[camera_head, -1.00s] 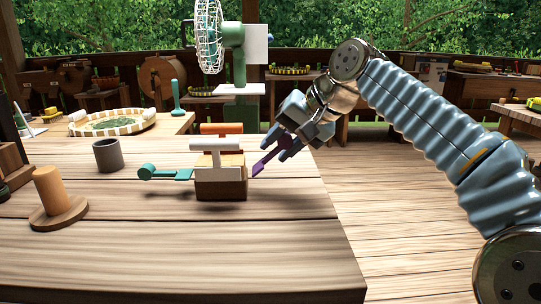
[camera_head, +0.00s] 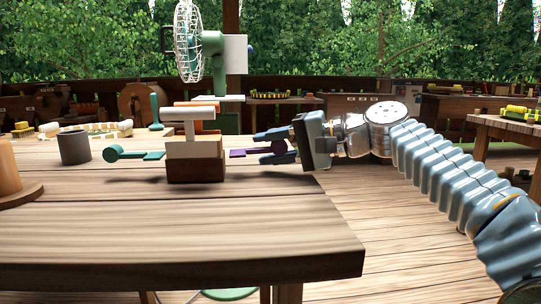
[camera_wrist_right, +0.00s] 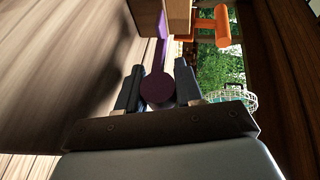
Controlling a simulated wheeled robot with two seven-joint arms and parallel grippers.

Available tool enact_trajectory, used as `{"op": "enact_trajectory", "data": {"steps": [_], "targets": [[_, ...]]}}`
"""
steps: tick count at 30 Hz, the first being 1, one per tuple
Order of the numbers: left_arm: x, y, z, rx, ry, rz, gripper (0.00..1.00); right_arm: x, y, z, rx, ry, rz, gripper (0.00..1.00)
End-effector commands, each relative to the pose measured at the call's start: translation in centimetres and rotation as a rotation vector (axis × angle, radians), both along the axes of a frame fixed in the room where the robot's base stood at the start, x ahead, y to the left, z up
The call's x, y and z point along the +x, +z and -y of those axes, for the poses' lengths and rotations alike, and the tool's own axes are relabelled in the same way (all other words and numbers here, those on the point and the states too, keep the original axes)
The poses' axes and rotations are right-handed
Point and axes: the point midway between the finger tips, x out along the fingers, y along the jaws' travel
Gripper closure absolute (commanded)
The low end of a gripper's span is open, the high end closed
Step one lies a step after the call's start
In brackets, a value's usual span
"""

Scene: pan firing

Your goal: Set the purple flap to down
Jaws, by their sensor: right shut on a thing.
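The purple flap (camera_head: 244,153) sticks out from the right side of a small wooden block (camera_head: 195,166) on the table and lies about level. My right gripper (camera_head: 274,147) comes in from the right, with its fingers shut on the flap's round end. In the right wrist view, the purple round end (camera_wrist_right: 158,89) sits between the two dark fingers (camera_wrist_right: 159,88), and its stem runs up to the block. A teal flap (camera_head: 135,154) on the block's left side lies about level. White (camera_head: 188,113) and orange (camera_head: 196,103) T-shaped parts stand at the block. My left gripper is out of view.
A dark cup (camera_head: 74,148) and an orange peg on a round base (camera_head: 8,180) stand to the left. A green fan (camera_head: 213,50) is behind the block. The table's (camera_head: 200,230) front is bare, and its right edge lies below my right gripper.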

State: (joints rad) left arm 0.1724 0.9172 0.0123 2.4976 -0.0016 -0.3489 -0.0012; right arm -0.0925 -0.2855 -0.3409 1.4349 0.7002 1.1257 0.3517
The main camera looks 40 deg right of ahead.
Motion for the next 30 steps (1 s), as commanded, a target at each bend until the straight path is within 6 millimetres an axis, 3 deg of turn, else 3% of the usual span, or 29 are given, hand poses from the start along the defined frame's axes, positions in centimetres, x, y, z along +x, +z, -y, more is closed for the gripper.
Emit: {"op": "enact_trajectory", "data": {"steps": [15,16,19,30], "targets": [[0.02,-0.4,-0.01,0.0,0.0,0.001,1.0,0.01,-0.19,-0.1,0.016,0.004,0.009,1.0],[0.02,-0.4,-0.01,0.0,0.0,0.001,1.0,0.01,-0.19,-0.11,0.016,0.004,0.009,0.61],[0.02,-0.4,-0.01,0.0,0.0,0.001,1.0,0.01,-0.18,-0.09,0.016,0.003,0.009,0.46],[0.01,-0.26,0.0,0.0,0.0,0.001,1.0,-0.39,0.05,0.26,0.016,0.0,0.01,0.43]]}}
